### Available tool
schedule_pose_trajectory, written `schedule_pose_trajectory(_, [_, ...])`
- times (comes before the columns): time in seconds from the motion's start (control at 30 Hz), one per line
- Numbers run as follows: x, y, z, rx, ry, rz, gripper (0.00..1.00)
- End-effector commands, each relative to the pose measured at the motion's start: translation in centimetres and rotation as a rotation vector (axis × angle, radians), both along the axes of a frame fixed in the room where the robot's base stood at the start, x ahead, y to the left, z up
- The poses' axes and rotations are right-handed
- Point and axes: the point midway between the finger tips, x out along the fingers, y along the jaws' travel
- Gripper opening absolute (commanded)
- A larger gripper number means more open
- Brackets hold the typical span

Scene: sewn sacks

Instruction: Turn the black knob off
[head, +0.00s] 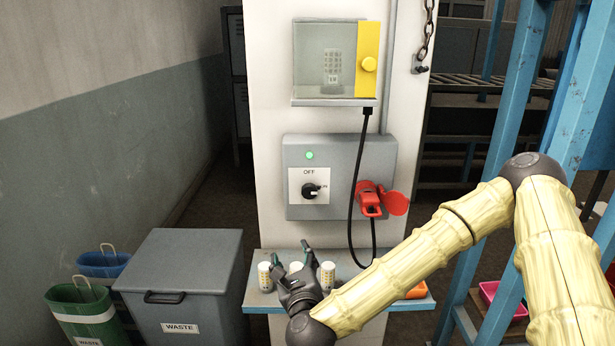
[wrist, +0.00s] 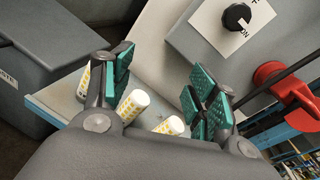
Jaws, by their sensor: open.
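The black knob (head: 310,190) sits on a white plate marked OFF and ON, on the front of a grey switch box (head: 345,150). Its pointer is turned toward ON, at the right. A green light (head: 310,155) glows above the plate. The knob also shows at the upper right of the wrist view (wrist: 237,17). My gripper (head: 292,252) is open and empty, below the switch box and over the shelf. In the wrist view, its green-padded fingers (wrist: 160,90) stand wide apart, with the knob beyond and right of them.
White and yellow cylinders (head: 327,276) stand on a blue shelf (head: 262,300) around my gripper. A red plug (head: 370,198) with a black cable is in the box's right side. A yellow-handled clear cover (head: 335,60) is above. A grey waste bin (head: 180,285) stands left.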

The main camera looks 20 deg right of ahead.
Motion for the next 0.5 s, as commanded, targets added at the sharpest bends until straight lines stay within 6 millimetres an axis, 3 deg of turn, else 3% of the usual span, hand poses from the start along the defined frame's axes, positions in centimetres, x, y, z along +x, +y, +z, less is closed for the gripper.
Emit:
schedule_pose_trajectory(0.03, [0.3, -0.9, 3.1, 0.032, -0.02, -0.034, 0.58])
schedule_pose_trajectory(0.2, [0.8, -3.4, 8.0, 0.131, -0.081, -0.127, 0.58])
schedule_pose_trajectory(0.33, [1.0, -4.5, 10.0, 0.175, -0.111, -0.166, 0.58])
schedule_pose_trajectory(0.5, [1.4, -5.1, 10.7, 0.194, -0.124, -0.185, 0.58])
